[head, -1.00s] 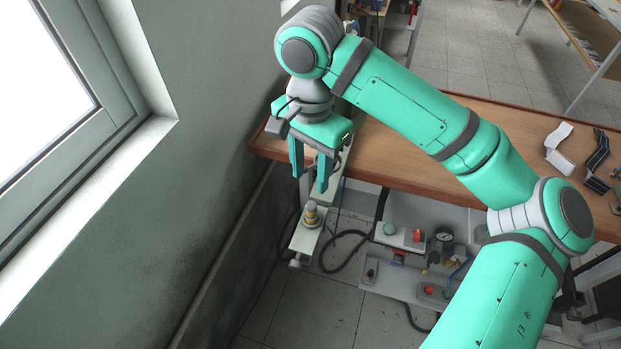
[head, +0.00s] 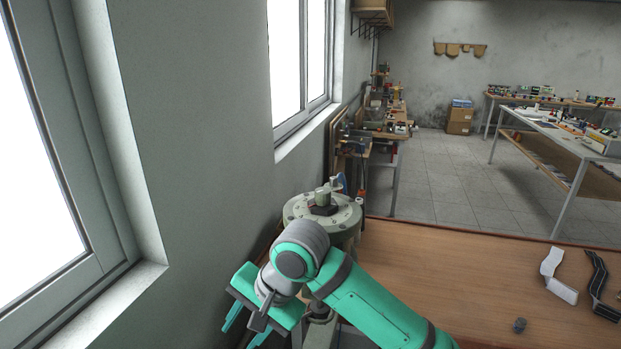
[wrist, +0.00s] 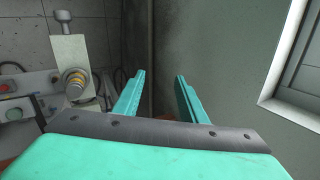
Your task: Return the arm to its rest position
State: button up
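My gripper (head: 245,333) is at the lower left of the head view, beside the wall and left of a grey round-flanged machine part. Its teal fingers point down and left, and the frame's bottom edge cuts off part of them. In the wrist view the two fingers (wrist: 157,92) stand apart with nothing between them, pointing toward the wall corner. My arm runs from the wrist toward the bottom right, over the near part of the wooden table.
The grey flanged part (head: 345,217) stands close behind my wrist. The wooden table (head: 460,270) is mostly clear, with bent metal pieces (head: 557,277) at its right. The wall (head: 215,170) is close on the left. A brass-ringed fitting (wrist: 76,82) shows in the wrist view.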

jog(key=w+a+r+n+t+y, duration=0.1)
jog(key=w+a+t+y, duration=0.15)
jog(key=a+y, duration=0.35)
jog(key=w+a+r+t+y, duration=0.1)
jog(key=a+t+y, duration=0.2)
jog(key=a, duration=0.4)
jog(key=s+d+f+m+t+h, duration=0.3)
jog(key=s+d+f+t+h, duration=0.25)
jog(key=f, duration=0.35)
jog(key=s+d+f+m+t+h, duration=0.45)
jog(key=d+f, duration=0.25)
jog(key=f, duration=0.3)
jog(key=s+d+f+n+h, duration=0.1)
jog(key=s+d+f+n, duration=0.1)
jog(key=s, duration=0.6)
jog(key=s+d+f+n+g+h, duration=0.1)
jog(key=s+d+f+n, duration=0.1)
jog(key=s+d+n, duration=0.3)
jog(key=s+d+f+n+h, duration=0.1)
jog(key=s+d+n, duration=0.3)
jog(key=s, duration=0.8)
jog(key=shift+s+d+f+h, duration=0.4)
jog(key=shift+d+h, duration=0.2)
jog(key=shift+d, duration=0.35)
